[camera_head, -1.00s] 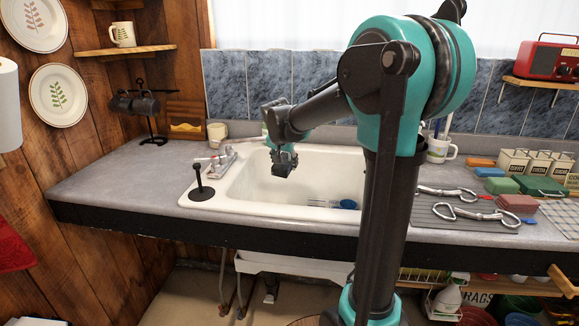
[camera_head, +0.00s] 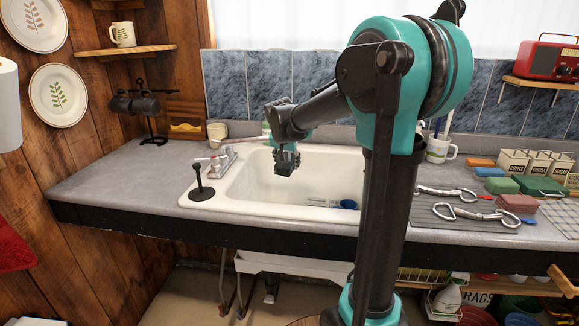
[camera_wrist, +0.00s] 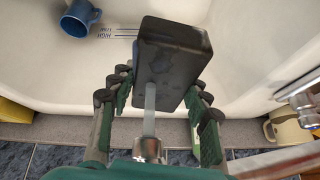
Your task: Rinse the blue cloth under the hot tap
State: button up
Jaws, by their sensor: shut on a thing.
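My gripper (camera_wrist: 155,110) is over the white sink (camera_head: 235,190). Its fingers are shut on a dark, block-shaped thing (camera_wrist: 172,45) with wet-looking spots on its face. The thing looks nearly black, and I cannot tell whether it is the blue cloth. A chrome nozzle (camera_wrist: 148,150) sits between the fingers in the wrist view, with a pale, narrow streak that looks like running water reaching the block. The taps (camera_head: 215,160) are on the sink's left rim. A chrome tap handle (camera_wrist: 300,90) shows at the right in the wrist view. I cannot tell which is hot.
A blue mug (camera_wrist: 78,18) lies in the sink. A cream mug (camera_wrist: 288,127) stands behind the taps. Metal tongs (camera_head: 478,213) and coloured blocks (camera_head: 517,203) lie on the right counter. The left counter is mostly clear.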

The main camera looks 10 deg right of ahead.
aim_at(288, 164)
jog(key=shift+w+d, duration=0.15)
jog(key=shift+d, duration=0.1)
jog(key=shift+w+d, duration=0.15)
jog(key=shift+d, duration=0.15)
jog(key=shift+d, duration=0.1)
dwell(0.5)
jog(key=shift+s+a, duration=0.2)
jog(key=shift+s, duration=0.3)
jog(key=shift+s+a, duration=0.1)
jog(key=shift+s, duration=0.2)
jog(key=shift+s+a, duration=0.1)
jog(key=shift+s, duration=0.25)
jog(key=shift+s+a, duration=0.1)
jog(key=shift+s, duration=0.2)
jog(key=shift+s, duration=0.25)
